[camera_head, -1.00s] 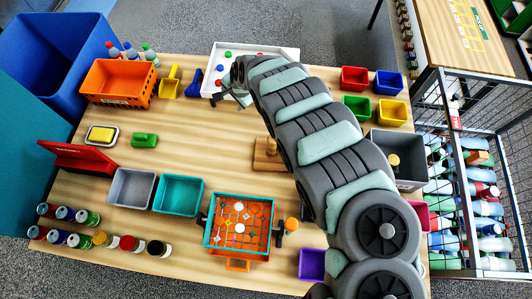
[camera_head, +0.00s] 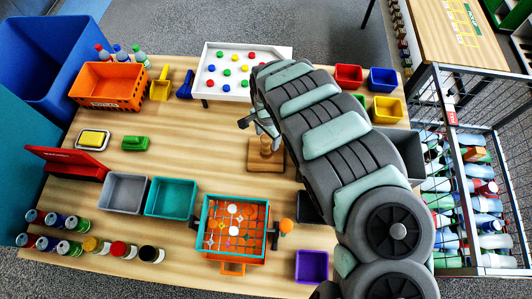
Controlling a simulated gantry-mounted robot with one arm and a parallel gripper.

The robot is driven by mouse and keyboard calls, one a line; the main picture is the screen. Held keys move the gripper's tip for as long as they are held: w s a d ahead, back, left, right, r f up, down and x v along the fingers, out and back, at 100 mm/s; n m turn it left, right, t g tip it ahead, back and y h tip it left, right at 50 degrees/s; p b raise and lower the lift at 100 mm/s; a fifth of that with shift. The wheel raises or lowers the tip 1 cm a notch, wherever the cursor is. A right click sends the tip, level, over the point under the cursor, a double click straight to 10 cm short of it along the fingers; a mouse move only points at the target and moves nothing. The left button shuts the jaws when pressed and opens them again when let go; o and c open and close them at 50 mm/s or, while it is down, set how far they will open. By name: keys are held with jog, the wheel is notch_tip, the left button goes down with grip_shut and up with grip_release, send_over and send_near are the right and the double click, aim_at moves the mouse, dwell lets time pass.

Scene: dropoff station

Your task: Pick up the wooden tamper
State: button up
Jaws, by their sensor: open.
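The wooden tamper (camera_head: 266,147) stands near the middle of the table on a flat brown wooden base (camera_head: 256,163). Its top is close beneath my gripper and partly covered by it. My gripper (camera_head: 257,129) is open and empty, just above and behind the tamper in the head view. I cannot tell whether a finger touches it. My grey and green arm reaches in from the lower right and hides some of the table to the right of the tamper.
A white tray with coloured dots (camera_head: 240,72) lies behind. An orange and teal grid box (camera_head: 203,228) and a purple bin (camera_head: 311,266) stand in front. Teal (camera_head: 171,197) and grey (camera_head: 124,192) bins are at left. Table left of the tamper is clear.

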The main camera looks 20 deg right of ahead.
aim_at(266, 148)
jog(key=f, duration=0.3)
jog(key=shift+w+a+f, duration=0.15)
jog(key=shift+a+f, duration=0.15)
jog(key=shift+f, duration=0.05)
jog(key=shift+d+f, duration=0.15)
jog(key=shift+f, duration=0.5)
jog(key=shift+c, duration=0.2)
grip_shut()
